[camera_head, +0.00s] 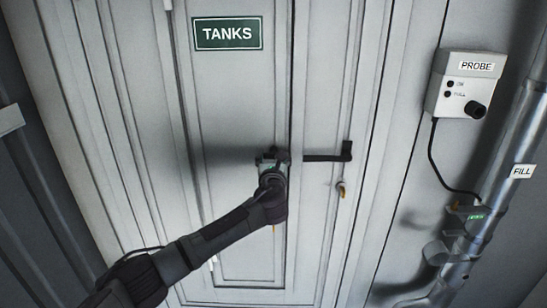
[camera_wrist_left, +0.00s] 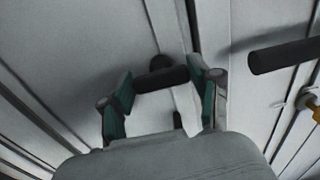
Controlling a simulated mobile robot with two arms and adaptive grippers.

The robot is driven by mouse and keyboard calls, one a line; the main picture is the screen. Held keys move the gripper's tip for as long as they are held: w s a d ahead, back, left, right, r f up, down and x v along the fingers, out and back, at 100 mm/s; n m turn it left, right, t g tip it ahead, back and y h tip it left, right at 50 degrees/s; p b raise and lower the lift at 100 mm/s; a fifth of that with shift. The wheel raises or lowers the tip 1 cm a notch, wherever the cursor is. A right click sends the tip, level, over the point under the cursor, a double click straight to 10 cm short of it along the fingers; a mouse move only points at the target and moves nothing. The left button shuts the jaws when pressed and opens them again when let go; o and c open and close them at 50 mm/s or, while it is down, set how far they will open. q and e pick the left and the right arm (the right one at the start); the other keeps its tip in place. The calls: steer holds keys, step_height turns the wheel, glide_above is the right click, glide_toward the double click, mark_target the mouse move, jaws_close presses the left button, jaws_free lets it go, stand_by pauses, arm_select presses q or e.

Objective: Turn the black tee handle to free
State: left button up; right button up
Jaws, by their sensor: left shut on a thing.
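My left gripper (camera_head: 271,159) reaches up to the door just left of the centre seam and hides what it holds in the head view. In the left wrist view its two green-padded fingers are shut on the black tee handle (camera_wrist_left: 162,79), a short dark bar that spans from one finger to the other. A dark round piece shows just behind the bar, near the door face. My right gripper is in neither view.
A black lever (camera_head: 323,158) sticks out right of the seam, close to my gripper, with a brass fitting (camera_head: 341,189) below it. The TANKS sign (camera_head: 227,33) is above. A PROBE box (camera_head: 466,84) with a cable and a FILL pipe (camera_head: 508,150) stand right.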

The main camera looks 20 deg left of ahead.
arm_select(q)
steer(key=shift+f+n, duration=0.1)
steer(key=shift+n, duration=0.2)
steer(key=n+b, duration=0.2)
steer(key=n, duration=0.1)
steer(key=shift+f+n, duration=0.1)
steer(key=shift+n, duration=0.2)
steer(key=n+b, duration=0.3)
steer(key=n, duration=0.2)
steer(key=n+b, duration=0.3)
steer(key=n, duration=0.2)
steer(key=shift+n, duration=0.3)
steer(key=shift+a+n+b, duration=0.1)
steer(key=shift+n+b, duration=0.9)
steer(key=shift+n, duration=0.5)
steer(key=shift+r, duration=0.25)
steer(key=o, duration=1.1)
steer(key=shift+f, duration=0.1)
steer(key=shift+o, duration=0.2)
